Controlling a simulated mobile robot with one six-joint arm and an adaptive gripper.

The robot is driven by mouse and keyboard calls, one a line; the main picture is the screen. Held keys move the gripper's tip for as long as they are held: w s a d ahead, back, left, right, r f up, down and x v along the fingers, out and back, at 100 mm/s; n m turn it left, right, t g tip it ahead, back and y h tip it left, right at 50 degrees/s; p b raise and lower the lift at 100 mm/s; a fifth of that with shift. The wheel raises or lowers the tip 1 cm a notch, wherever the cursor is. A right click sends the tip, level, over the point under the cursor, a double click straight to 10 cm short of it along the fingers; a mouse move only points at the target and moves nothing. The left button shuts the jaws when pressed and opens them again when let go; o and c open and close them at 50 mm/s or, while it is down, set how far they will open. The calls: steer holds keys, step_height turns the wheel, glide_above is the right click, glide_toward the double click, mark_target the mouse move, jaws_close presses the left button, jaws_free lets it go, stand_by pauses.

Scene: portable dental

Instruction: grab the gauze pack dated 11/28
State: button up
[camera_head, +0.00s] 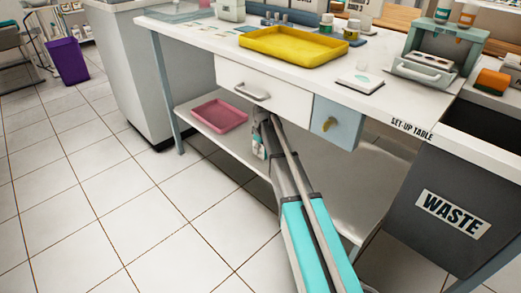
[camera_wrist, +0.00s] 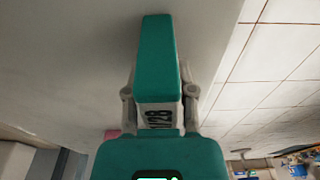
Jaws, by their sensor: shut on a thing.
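A gauze pack (camera_wrist: 158,60) is between the two grey fingers of my gripper (camera_wrist: 158,97) in the wrist view. Its long face is teal, and a pale label with dark figures that seem to end in "28" shows at its near end. The rest of the label is hidden or too small to read. My gripper is shut on the pack, one finger on each side. In the head view the pack (camera_head: 258,147) shows as a small pale and teal shape at my gripper (camera_head: 262,125), below the white drawer and in front of the lower shelf.
The set-up table (camera_head: 205,32) stands above, with a yellow tray (camera_head: 292,46) and several containers on top. A pink tray (camera_head: 219,115) sits on the lower shelf (camera_head: 188,112). A waste bin (camera_head: 440,190) stands at the right.

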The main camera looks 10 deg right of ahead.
jaws_close()
steer(key=shift+r, duration=0.2)
step_height(320, 180, up, 3)
steer(key=p, duration=0.3)
steer(key=shift+f, duration=0.15)
steer(key=s+d, duration=0.3)
steer(key=s, duration=0.2)
steer(key=s+d, duration=0.3)
steer(key=s, duration=0.2)
steer(key=s+d, duration=0.4)
steer(key=s, duration=0.1)
steer(key=shift+r, duration=0.2)
steer(key=shift+s, duration=0.1)
